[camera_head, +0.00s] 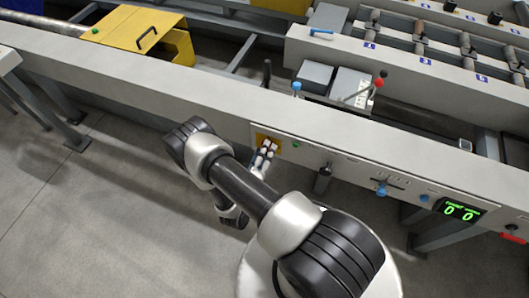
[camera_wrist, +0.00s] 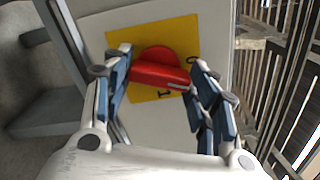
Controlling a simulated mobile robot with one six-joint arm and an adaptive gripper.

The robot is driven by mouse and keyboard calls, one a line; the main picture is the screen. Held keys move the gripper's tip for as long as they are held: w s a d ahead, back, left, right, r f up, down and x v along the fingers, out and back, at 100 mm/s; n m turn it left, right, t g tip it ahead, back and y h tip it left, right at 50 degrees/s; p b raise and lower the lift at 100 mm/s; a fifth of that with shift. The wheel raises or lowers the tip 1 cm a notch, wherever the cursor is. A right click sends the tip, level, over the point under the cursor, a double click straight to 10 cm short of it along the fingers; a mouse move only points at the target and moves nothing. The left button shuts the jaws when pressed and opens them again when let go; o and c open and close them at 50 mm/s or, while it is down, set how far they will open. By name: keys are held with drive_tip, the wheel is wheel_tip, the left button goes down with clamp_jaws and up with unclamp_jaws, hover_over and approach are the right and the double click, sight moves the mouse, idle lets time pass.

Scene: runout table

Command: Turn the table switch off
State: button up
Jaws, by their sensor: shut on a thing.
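The table switch is a red rotary knob (camera_wrist: 158,68) on a yellow plate (camera_wrist: 180,32), with "0" and "I" marks printed beside it. In the wrist view its grip bar lies nearly crosswise, its right end tipped slightly down, between the two marks. My gripper (camera_wrist: 163,62) has one finger at each end of the bar and is shut on it. In the head view my gripper (camera_head: 265,154) reaches the yellow plate (camera_head: 261,137) on the front of the table's long grey beam (camera_head: 215,97); the knob is hidden there by my fingers.
Right of the plate are a green light (camera_head: 295,144), a black handle (camera_head: 323,178), a blue knob (camera_head: 381,191) and a green-lit display (camera_head: 460,210). A red-knobbed lever (camera_head: 367,91) stands above the beam. The floor (camera_head: 110,200) at left is clear.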

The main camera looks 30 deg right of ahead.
drive_tip(key=n, duration=0.4)
drive_tip(key=shift+n, duration=0.3)
idle(0.5)
drive_tip(key=o, duration=1.1)
drive_tip(key=shift+c, duration=0.2)
drive_tip(key=shift+a, duration=0.1)
drive_tip(key=v, duration=1.2)
